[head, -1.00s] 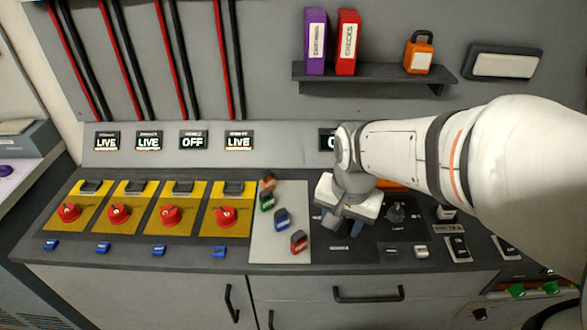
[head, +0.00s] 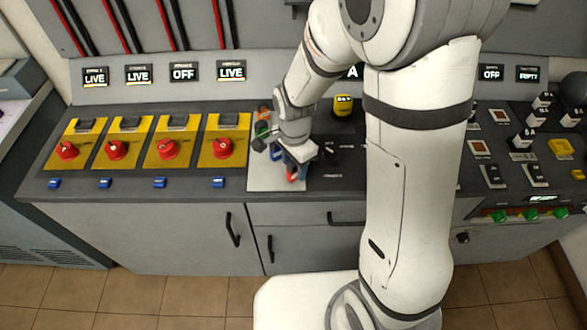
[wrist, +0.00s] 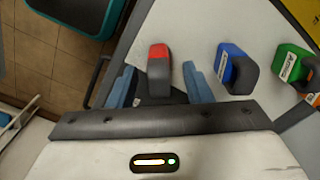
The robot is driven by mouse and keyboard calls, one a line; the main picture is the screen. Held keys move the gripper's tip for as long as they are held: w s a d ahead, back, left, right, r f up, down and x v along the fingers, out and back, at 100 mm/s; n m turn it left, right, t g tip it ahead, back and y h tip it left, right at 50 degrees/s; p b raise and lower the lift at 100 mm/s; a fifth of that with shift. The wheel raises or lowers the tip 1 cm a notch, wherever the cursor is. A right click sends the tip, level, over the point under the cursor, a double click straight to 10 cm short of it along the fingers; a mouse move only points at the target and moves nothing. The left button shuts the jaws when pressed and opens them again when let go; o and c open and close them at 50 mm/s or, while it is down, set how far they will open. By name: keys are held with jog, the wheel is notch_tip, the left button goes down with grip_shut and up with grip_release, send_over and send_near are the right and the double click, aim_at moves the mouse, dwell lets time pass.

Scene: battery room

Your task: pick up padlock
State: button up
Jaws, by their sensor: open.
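Several padlocks lie on a pale mat (head: 262,180) on the counter. The red padlock (wrist: 158,58) sits between the two blue fingers of my gripper (wrist: 158,84) in the wrist view, with gaps on both sides. My gripper is open. In the head view my gripper (head: 292,165) is low over the mat's right part and partly hides the red padlock (head: 293,175). The blue padlock (wrist: 237,68) lies just right of the fingers in the wrist view, and the green padlock (wrist: 293,66) lies farther right. The orange padlock (head: 264,112) is at the mat's back, partly covered.
Yellow panels with red rotary switches (head: 168,149) stand left of the mat, with small blue tags in front. A yellow item (head: 343,105) stands right of my wrist at the back. Switches and black panels fill the right side. Drawers lie below the counter's front edge.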

jog(key=shift+f, duration=0.8)
jog(key=shift+c, duration=0.2)
grip_shut()
